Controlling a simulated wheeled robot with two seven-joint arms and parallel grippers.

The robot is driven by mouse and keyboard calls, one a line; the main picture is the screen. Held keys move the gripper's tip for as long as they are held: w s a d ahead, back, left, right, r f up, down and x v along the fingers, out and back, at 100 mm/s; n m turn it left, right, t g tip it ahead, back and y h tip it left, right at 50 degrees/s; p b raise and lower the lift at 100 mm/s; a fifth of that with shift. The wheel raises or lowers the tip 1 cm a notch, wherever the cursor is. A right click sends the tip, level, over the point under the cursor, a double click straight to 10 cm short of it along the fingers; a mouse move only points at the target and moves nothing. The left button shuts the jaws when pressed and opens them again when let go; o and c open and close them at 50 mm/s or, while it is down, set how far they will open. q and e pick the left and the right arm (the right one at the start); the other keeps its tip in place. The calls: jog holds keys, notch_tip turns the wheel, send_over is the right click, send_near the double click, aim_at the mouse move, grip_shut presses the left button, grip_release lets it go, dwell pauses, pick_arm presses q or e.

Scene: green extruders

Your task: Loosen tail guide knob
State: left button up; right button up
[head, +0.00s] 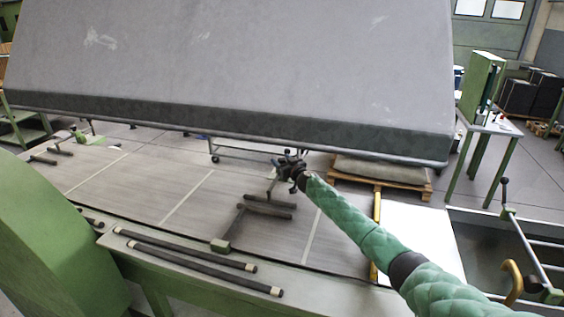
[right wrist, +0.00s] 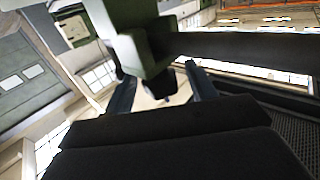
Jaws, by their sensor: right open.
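My right gripper (head: 288,168) is at the end of the green-sleeved arm, just below the front edge of the large grey slab. In the right wrist view my open right gripper (right wrist: 160,78) has its two fingers apart. A dark knob-like part (right wrist: 158,92) shows between the fingers, under a green block (right wrist: 143,48); I cannot tell whether the fingers touch it. In the head view a dark guide with bar-like pieces (head: 268,204) stands on the flat bed beside and below the gripper, and the gripper hides its top. My left gripper is not in view.
The grey slab (head: 240,60) overhangs the bed (head: 150,185). Two dark rods (head: 185,255) lie on the green front ledge. A green machine body (head: 50,240) stands at left. A pallet (head: 385,175) is behind the gripper, and a green table (head: 490,125) stands at right.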

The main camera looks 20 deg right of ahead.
jog(key=shift+w+a, duration=0.1)
jog(key=shift+w, duration=0.05)
jog(key=c, duration=1)
